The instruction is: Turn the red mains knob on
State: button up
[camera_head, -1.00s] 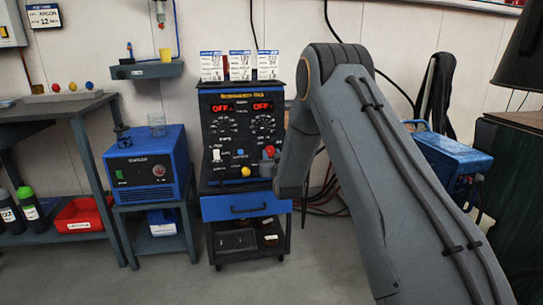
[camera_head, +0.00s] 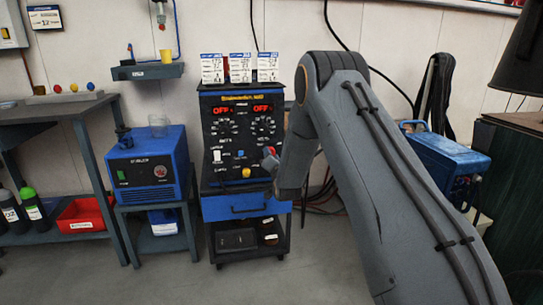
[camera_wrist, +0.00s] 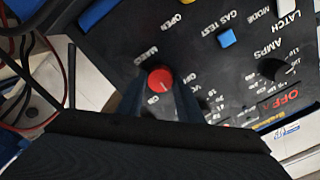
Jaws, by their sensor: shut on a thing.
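The red mains knob (camera_head: 270,162) is on the lower right of the black welder panel (camera_head: 217,167), partly covered by my arm. In the wrist view the red knob (camera_wrist: 160,78) shows its round face between my two dark fingers, with panel lettering around it. My gripper (camera_wrist: 160,92) is shut on the knob at the panel. The fingertips are dark against the dark panel. Both red displays (camera_head: 228,110) at the top of the panel read OFF.
A yellow knob (camera_head: 246,173), a white switch (camera_head: 217,156) and a blue button (camera_wrist: 227,38) are near on the same panel. A blue drawer (camera_head: 222,208) is below. A blue cooler box (camera_head: 143,168) stands left, and a blue case (camera_head: 450,160) right.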

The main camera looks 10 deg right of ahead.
jog(key=m+p, duration=0.1)
jog(key=m, duration=0.8)
jog(key=shift+m, duration=0.3)
dwell(0.5)
jog(key=o, duration=1.1)
jog(key=shift+c, duration=0.2)
jog(key=s+p, duration=0.1)
jog(key=s, duration=0.7)
jog(key=shift+p, duration=0.35)
jog(key=shift+w, duration=0.1)
